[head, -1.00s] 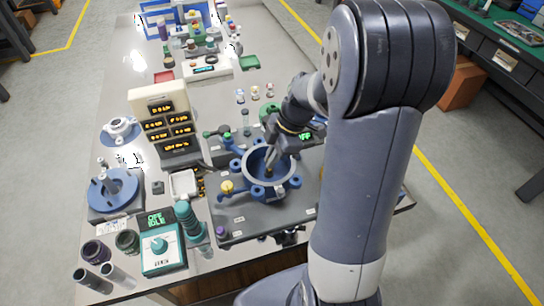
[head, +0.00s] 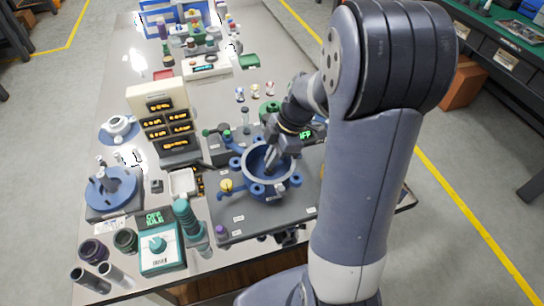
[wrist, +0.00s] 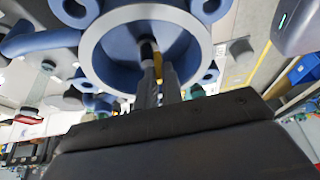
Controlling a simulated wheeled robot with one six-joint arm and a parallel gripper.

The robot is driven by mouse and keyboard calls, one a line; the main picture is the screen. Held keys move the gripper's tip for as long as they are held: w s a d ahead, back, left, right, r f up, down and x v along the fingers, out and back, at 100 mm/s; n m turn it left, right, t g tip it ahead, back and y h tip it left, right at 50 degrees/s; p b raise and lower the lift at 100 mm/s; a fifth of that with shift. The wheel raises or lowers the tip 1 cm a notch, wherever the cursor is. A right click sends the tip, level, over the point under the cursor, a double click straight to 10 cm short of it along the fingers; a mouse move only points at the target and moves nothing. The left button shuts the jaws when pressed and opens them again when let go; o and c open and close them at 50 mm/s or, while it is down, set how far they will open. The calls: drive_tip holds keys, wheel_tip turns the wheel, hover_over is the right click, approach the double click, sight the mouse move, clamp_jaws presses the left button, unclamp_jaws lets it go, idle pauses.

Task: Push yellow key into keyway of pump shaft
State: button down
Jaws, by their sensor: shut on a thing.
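The blue pump housing (head: 247,172) stands on the grey test plate, with its round open bore facing up. In the wrist view its pale rim (wrist: 92,50) rings the dark end of the pump shaft (wrist: 147,48). My gripper (wrist: 161,78) reaches into the bore, its fingers closed on the yellow key (wrist: 158,66). The key shows as a narrow strip at the fingertips, close beside the shaft. The keyway is hidden, so I cannot tell whether the key is in it. In the head view my gripper (head: 269,163) covers the key and shaft.
Blue lugs surround the housing. A yellow knob (head: 227,186) stands at its left on the test plate (head: 250,222). The table behind is partly clear.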

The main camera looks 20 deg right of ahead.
drive_tip(key=shift+f+b, duration=0.3)
idle(0.5)
drive_tip(key=c, duration=1.5)
unclamp_jaws()
drive_tip(key=shift+r, duration=0.1)
drive_tip(key=shift+w+r, duration=0.1)
drive_tip(key=shift+r, duration=0.05)
drive_tip(key=shift+r+p, duration=0.4)
drive_tip(key=shift+r, duration=0.05)
wheel_tip(320, 180, up, 4)
drive_tip(key=shift+f+p, duration=0.15)
drive_tip(key=shift+p, duration=0.95)
drive_tip(key=shift+f, duration=0.15)
